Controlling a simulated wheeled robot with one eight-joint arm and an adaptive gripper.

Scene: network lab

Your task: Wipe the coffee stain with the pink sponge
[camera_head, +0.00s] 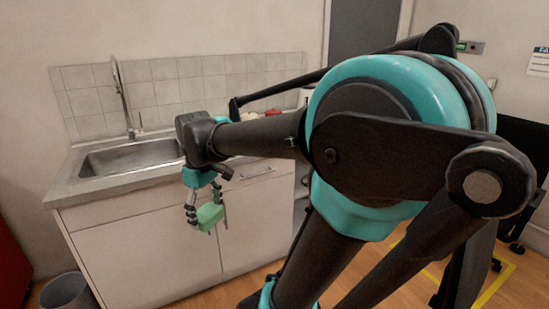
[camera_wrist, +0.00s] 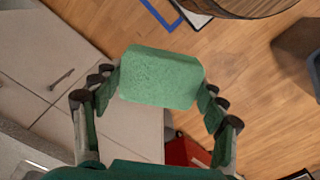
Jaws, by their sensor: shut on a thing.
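My gripper (camera_head: 207,214) is shut on a green sponge (camera_head: 211,217), held in front of the cabinet doors, below counter height. The green sponge (camera_wrist: 162,77) also shows in the wrist view, between the two fingers of my gripper (camera_wrist: 160,90). No pink sponge can be made out in either view. No coffee stain can be made out; my arm hides part of the counter to the right of the sink.
The counter (camera_head: 75,189) has a steel sink (camera_head: 130,158) with a tall faucet (camera_head: 121,90). A small red object (camera_head: 273,112) sits at the counter's back right. A grey bin (camera_head: 66,292) stands on the floor at left. Wooden floor (camera_wrist: 255,105) lies below the gripper.

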